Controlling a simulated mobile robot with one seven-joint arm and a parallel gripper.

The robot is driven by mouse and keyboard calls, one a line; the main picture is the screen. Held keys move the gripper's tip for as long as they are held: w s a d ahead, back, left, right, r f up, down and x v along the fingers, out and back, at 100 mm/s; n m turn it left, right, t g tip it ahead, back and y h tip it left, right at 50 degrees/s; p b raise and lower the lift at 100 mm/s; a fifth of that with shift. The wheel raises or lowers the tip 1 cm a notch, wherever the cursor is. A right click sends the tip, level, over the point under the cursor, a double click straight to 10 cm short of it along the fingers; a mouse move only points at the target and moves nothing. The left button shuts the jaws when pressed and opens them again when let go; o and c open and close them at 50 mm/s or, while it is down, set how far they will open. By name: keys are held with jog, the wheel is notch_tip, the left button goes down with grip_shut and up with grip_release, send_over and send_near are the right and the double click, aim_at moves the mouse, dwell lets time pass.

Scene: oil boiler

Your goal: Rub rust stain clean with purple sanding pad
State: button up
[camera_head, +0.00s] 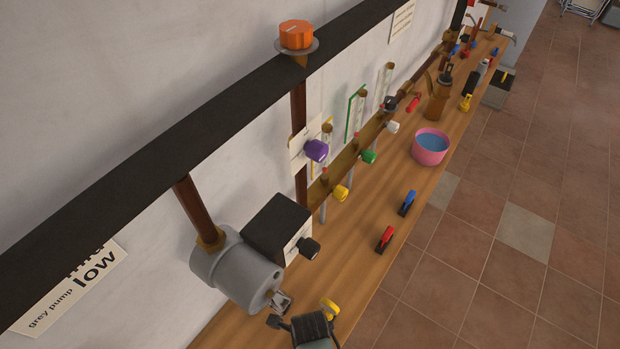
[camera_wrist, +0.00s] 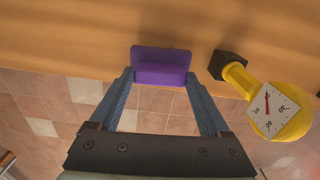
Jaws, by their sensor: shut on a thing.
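The purple sanding pad (camera_wrist: 162,67) is in the wrist view, between the fingertips of my gripper (camera_wrist: 161,78). My gripper is shut on it, one finger at each side. The pad shows against the wooden bench's edge (camera_wrist: 90,50); I cannot tell whether it touches the wood. In the head view, dark parts of my arm's end show at the bottom, and the pad cannot be made out there. I cannot make out a rust stain in either view.
A yellow gauge (camera_wrist: 285,110) with a white dial is close right of my gripper. A grey pump (camera_head: 235,270) stands at the wall. The bench (camera_head: 350,270) also holds red (camera_head: 385,239) and blue (camera_head: 407,203) items and a pink bowl of water (camera_head: 431,147).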

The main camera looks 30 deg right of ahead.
jog(key=shift+f+b, duration=0.55)
jog(key=shift+f, duration=0.3)
dwell(1.1)
jog(key=shift+s, duration=0.15)
